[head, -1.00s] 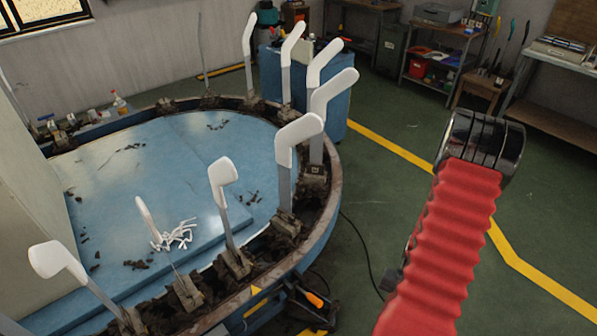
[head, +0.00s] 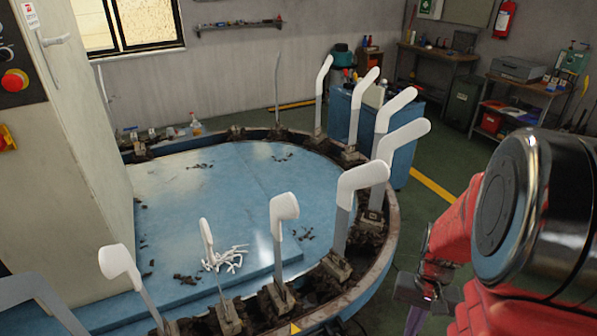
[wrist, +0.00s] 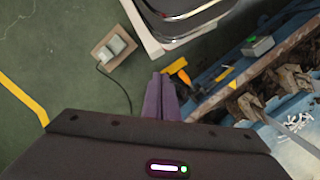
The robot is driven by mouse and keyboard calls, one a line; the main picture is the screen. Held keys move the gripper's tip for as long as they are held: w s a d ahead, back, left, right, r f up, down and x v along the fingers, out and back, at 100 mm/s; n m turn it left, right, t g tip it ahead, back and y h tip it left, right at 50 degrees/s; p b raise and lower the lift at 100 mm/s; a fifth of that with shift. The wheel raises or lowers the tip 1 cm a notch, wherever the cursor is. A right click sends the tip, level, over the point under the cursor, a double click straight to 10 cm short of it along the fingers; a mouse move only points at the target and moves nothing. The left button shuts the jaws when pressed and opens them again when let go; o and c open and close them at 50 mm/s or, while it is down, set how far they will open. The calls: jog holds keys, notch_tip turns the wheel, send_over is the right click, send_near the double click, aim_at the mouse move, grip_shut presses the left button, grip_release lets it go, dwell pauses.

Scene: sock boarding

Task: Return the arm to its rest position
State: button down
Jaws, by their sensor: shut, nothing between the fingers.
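My red arm with its dark metal joint fills the right of the head view, folded close to the camera. My gripper (wrist: 160,76) shows in the wrist view as two purple fingers pressed together, with nothing between them. Part of it also shows low in the head view (head: 414,304), partly hidden by my arm. It hangs to the right of the round blue machine (head: 392,232), apart from it. White sock-shaped boards (head: 362,180) stand on metal posts around the machine's rim.
A tangle of white strands (head: 228,258) lies on the blue table top. A blue cabinet (head: 405,150) stands behind the machine. Green floor (wrist: 40,60) is open at left.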

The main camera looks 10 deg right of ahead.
jog(key=a+r+n+t+h, duration=0.1)
jog(key=a+r+n+t, duration=0.6)
jog(key=a+r, duration=1.2)
notch_tip(320, 180, up, 3)
jog(key=shift+w+a+r, duration=0.2)
jog(key=shift+w+a, duration=0.1)
jog(key=shift+a, duration=0.05)
jog(key=c, duration=2.5)
grip_release()
dwell(2.1)
